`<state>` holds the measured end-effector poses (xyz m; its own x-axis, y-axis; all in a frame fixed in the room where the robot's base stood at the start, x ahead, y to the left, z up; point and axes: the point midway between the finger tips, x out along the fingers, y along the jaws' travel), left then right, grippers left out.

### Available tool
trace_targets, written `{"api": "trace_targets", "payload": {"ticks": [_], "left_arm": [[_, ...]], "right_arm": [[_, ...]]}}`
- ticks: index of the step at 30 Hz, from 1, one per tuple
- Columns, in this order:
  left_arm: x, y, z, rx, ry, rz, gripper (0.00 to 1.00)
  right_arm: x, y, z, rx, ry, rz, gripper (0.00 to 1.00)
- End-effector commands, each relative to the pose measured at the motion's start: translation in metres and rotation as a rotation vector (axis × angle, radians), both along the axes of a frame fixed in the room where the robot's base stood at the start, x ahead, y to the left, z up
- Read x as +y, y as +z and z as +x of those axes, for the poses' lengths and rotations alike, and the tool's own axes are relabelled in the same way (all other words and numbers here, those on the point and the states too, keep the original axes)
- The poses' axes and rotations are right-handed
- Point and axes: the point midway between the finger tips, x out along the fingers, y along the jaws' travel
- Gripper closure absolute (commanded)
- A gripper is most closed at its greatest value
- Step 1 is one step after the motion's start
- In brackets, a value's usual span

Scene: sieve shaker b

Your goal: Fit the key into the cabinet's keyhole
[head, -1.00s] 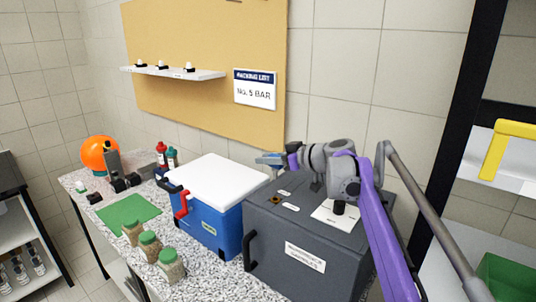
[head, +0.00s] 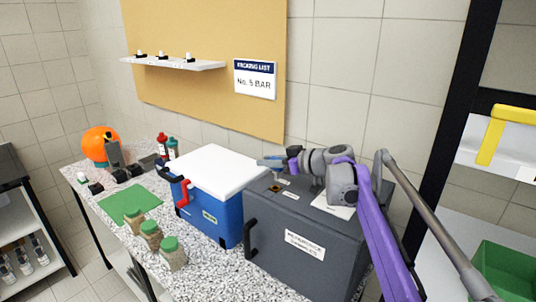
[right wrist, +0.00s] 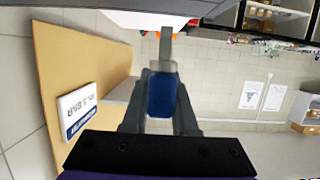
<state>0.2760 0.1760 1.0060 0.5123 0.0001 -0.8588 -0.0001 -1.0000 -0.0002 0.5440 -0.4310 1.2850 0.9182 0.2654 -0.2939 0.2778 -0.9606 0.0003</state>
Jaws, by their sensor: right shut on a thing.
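The dark grey cabinet (head: 340,240) stands on the speckled bench with a white label on its front. A small brown plate with a dark centre, apparently the keyhole (head: 276,189), lies on its top. My right gripper (head: 272,161) is above the cabinet's top, behind and a little left of the plate in the picture. It is shut on the key (right wrist: 161,95), whose blue grip sits between the fingers and whose grey shaft points away from the gripper. The shaft appears apart from the keyhole; its exact height is hard to tell. My left gripper is not in view.
A blue cool box (head: 212,212) with a white lid stands left of the cabinet. Several green-lidded jars (head: 150,236) and a green mat (head: 130,203) are on the bench. A corkboard (head: 205,60) and a shelf (head: 172,63) are on the wall behind.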

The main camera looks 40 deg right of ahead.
Motion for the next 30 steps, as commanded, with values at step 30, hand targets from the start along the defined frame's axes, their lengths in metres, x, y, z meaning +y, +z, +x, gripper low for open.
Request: {"api": "trace_targets", "payload": {"ticks": [30], "left_arm": [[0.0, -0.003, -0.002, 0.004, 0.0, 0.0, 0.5]], "right_arm": [[0.0, -0.014, 0.0, -0.002, 0.0, 0.001, 1.0]]}}
